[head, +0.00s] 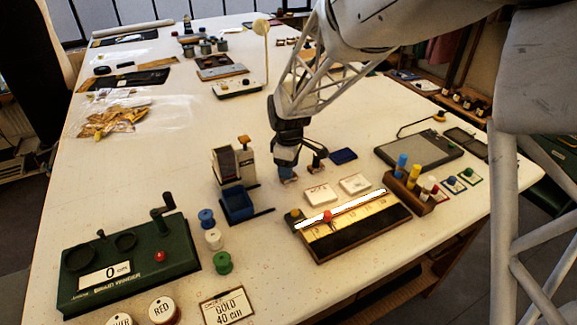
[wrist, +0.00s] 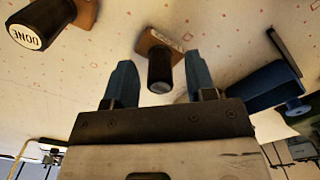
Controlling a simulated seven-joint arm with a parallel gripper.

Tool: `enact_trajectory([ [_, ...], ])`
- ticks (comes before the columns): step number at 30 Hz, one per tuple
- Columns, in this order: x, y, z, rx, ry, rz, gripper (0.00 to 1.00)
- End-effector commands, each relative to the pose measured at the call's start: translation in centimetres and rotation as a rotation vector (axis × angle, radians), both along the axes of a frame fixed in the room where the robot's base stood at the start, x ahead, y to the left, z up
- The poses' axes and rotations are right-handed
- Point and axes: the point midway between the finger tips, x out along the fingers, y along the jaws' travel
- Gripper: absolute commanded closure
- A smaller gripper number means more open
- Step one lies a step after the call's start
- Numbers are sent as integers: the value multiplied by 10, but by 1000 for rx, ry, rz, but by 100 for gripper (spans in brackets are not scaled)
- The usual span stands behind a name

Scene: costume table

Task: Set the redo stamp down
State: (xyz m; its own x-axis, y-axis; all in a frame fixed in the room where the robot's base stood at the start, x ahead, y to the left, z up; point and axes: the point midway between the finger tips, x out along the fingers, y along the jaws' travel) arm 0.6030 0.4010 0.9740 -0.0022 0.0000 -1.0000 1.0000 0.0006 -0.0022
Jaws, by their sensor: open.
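My gripper (head: 288,172) is low over the white table, its two blue fingers spread apart. In the wrist view, a stamp with a black handle and brown wooden base (wrist: 159,66) stands between the open fingers (wrist: 157,85), with visible gaps on both sides. Its base appears to rest on the table; its label is too small to read, so I cannot confirm it is the redo stamp. My fingers mostly hide it in the head view. A second stamp, marked DONE on its top (wrist: 26,37), stands to the left in the wrist view and just right of my gripper in the head view (head: 317,161).
A dispenser with a blue tray (head: 238,206) stands left of my gripper; the tray also shows in the wrist view (wrist: 262,86). A dark blue pad (head: 343,156) lies to the right. White cards (head: 320,194) and a ruler board (head: 350,229) lie in front.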

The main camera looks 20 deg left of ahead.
Motion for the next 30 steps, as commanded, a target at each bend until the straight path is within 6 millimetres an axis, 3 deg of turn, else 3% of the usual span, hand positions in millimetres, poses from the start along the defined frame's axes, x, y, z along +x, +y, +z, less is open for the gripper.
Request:
enact_trajectory([
  [11,0,0,12,0,-1,0,49],
  [30,0,0,103,1,-1,0,49],
])
